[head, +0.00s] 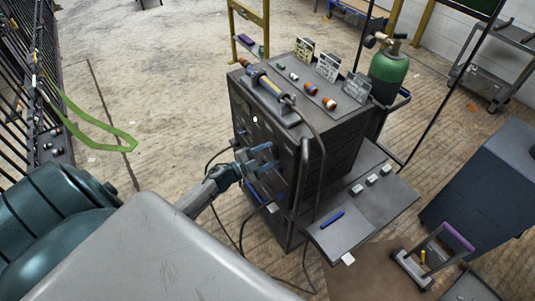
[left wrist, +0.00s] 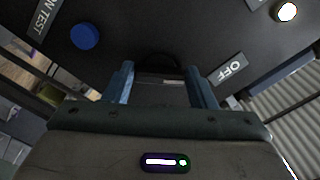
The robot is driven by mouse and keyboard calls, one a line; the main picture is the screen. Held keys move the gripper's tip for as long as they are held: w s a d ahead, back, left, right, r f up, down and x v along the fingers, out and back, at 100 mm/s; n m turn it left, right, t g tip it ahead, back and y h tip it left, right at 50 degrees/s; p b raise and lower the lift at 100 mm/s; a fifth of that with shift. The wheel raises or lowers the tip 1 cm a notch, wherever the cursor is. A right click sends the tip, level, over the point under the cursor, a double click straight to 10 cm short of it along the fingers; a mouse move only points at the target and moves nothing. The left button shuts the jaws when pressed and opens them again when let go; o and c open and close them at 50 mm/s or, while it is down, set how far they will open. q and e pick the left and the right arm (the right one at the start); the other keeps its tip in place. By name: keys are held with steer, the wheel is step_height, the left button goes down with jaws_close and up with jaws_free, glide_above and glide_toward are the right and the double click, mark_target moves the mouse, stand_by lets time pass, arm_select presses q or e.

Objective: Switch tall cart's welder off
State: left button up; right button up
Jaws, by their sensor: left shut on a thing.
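The tall cart's welder (head: 345,137) is a dark box cabinet with its control face turned toward my left arm. My left gripper (head: 266,160) is at that face, its fingers against the front. In the left wrist view, the left gripper (left wrist: 163,78) has a dark switch handle (left wrist: 160,82) between its two blue fingers and is shut on it. An OFF label (left wrist: 232,68) lies just right of the fingers. A lit white lamp (left wrist: 287,12) and a blue button (left wrist: 84,37) sit on the panel. The switch's exact angle is hard to tell. My right gripper is not in view.
The welder's top holds a handle bar (head: 270,87), small cards and coloured fittings. A green gas cylinder (head: 388,72) stands behind. A side shelf (head: 385,205) juts out at right, and cables hang at the front. A blue-grey cabinet (head: 480,185) stands further right. Open floor lies left.

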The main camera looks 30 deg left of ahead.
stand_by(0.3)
arm_select(q)
steer(key=o, duration=1)
steer(key=shift+b+v, duration=1.95)
steer(key=shift+v, duration=3.45)
steer(key=shift+f, duration=0.1)
